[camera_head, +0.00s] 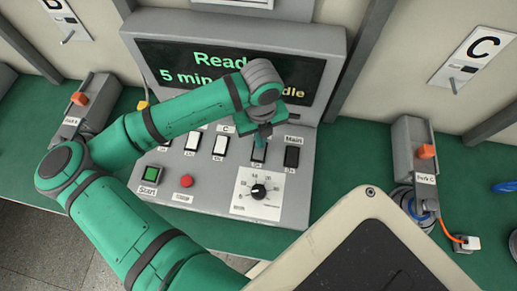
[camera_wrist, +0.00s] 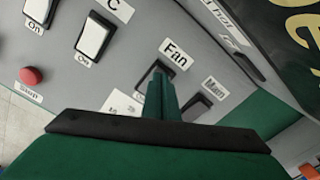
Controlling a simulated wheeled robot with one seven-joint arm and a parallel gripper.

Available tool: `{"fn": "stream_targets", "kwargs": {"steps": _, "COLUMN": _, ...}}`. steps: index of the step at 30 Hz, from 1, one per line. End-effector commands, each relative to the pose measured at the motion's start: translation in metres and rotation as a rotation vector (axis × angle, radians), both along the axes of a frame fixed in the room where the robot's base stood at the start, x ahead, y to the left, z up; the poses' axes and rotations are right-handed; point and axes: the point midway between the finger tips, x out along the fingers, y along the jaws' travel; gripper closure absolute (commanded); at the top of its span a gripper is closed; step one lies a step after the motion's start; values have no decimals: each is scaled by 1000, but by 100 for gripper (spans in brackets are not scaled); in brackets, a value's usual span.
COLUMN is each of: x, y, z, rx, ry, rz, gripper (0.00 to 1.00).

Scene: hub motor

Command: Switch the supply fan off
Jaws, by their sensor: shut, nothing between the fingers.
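The Fan switch (camera_head: 259,154) is a rocker on the grey control panel, between the C switch and the Main switch (camera_head: 292,156). My gripper (camera_head: 263,134) is shut and empty, with its fingertips at the upper part of the Fan switch. In the wrist view the shut fingertips (camera_wrist: 160,74) sit just below the "Fan" label (camera_wrist: 175,53) and cover most of that switch. I cannot tell whether they touch it, or which way the rocker is tipped.
The C switch (camera_head: 220,146) is to the left. A red Stop button (camera_head: 186,181), a green Start button (camera_head: 151,174) and a black dial (camera_head: 258,191) are lower on the panel. The screen (camera_head: 300,75), partly hidden by my arm, reads "Ready", "5 min" and "Idle".

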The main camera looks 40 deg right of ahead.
Motion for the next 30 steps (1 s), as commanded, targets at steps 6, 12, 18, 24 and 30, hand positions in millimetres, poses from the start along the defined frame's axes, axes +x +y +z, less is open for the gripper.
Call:
{"fn": "stream_targets", "kwargs": {"steps": 6, "x": 0, "y": 0, "z": -2, "rx": 1, "ry": 2, "rz": 0, "gripper": 100}}
{"fn": "stream_targets", "kwargs": {"steps": 12, "x": 0, "y": 0, "z": 9, "rx": 0, "ry": 0, "rz": 0, "gripper": 100}}
{"fn": "stream_targets", "kwargs": {"steps": 18, "x": 0, "y": 0, "z": 22, "rx": 0, "ry": 0, "rz": -1, "gripper": 100}}
{"fn": "stream_targets", "kwargs": {"steps": 24, "x": 0, "y": 0, "z": 36, "rx": 0, "ry": -1, "rz": 0, "gripper": 100}}
{"fn": "stream_targets", "kwargs": {"steps": 30, "x": 0, "y": 0, "z": 50, "rx": 1, "ry": -1, "rz": 0, "gripper": 100}}
